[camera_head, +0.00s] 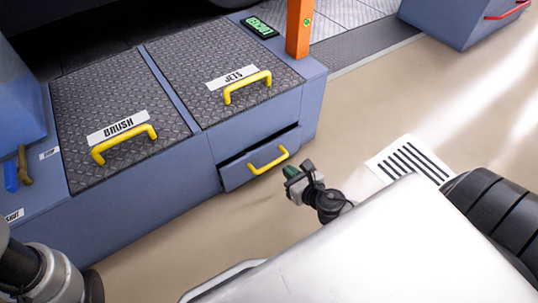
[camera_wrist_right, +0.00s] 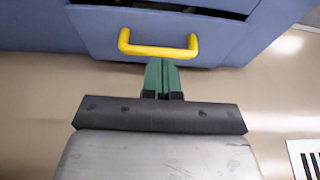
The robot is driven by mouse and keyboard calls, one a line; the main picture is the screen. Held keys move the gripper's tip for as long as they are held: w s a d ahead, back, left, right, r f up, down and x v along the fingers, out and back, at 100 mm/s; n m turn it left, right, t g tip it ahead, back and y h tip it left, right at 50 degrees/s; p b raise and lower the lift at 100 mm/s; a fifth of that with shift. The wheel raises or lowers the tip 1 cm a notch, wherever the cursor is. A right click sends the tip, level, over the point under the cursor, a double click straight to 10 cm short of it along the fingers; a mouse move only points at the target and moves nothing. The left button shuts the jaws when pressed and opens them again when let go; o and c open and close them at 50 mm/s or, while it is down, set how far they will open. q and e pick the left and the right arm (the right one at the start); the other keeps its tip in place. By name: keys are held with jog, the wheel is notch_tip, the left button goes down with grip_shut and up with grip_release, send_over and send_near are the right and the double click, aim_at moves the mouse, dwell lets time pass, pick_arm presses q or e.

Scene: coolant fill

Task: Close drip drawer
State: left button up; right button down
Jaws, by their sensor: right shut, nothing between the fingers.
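The drip drawer (camera_head: 237,176) is the blue front low in the blue cabinet, below the JETS lid. It stands partly out, with a dark gap along its top edge. Its yellow handle (camera_head: 268,160) faces the open floor, and it also shows in the right wrist view (camera_wrist_right: 158,50). My right gripper (camera_head: 289,172) has green fingers, shut and empty. They point at the drawer front, just below the handle in the right wrist view (camera_wrist_right: 162,64); I cannot tell whether they touch it. Part of my left arm shows at lower left, without its gripper.
The BRUSH lid (camera_head: 85,100) and JETS lid (camera_head: 190,65) have yellow handles above. An orange post (camera_head: 299,28) stands at the cabinet's back corner. A striped floor marking (camera_head: 409,160) lies right of my gripper. The beige floor around the drawer is clear.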

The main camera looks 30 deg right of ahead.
aim_at(265, 147)
jog(key=b+x, duration=0.4)
jog(key=x, duration=0.5)
jog(key=shift+w+r, duration=0.15)
jog(key=shift+w, duration=0.55)
jog(key=shift+w+r, duration=0.1)
jog(key=shift+w, duration=0.05)
jog(key=shift+w+r, duration=0.15)
jog(key=shift+w, duration=0.1)
jog(key=shift+w+p, duration=0.45)
jog(key=shift+w, duration=0.55)
jog(key=shift+r, duration=0.1)
